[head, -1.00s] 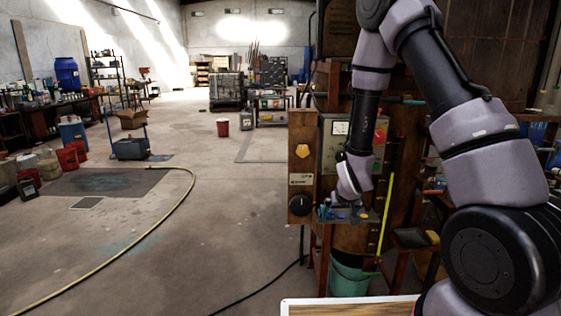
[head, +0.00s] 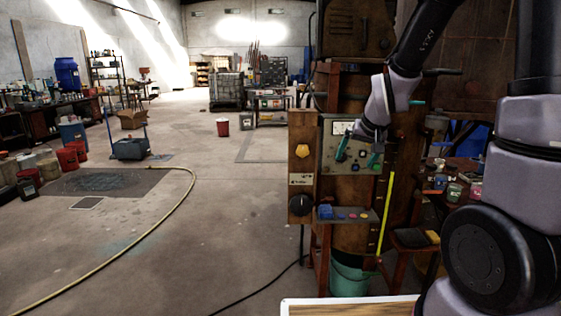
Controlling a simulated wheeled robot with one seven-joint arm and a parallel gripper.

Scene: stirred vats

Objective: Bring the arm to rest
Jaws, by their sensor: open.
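My gripper (head: 357,158) is in the head view, in front of the green-grey control panel (head: 330,128) on the wooden vat stand. Its two teal fingers are spread apart with nothing between them. The wrist and forearm come in from the upper right, and the arm is bent high. The gripper covers part of the panel's lower right. Whether the fingers touch the panel cannot be told. A gauge with a white face shows at the panel's top.
Beside the panel is a wooden board with a yellow knob (head: 302,151) and a black dial (head: 300,205). A small shelf (head: 345,215) with coloured buttons juts out below. A green bucket (head: 350,278) stands under it. Open floor lies to the left, crossed by a yellow hose (head: 150,235).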

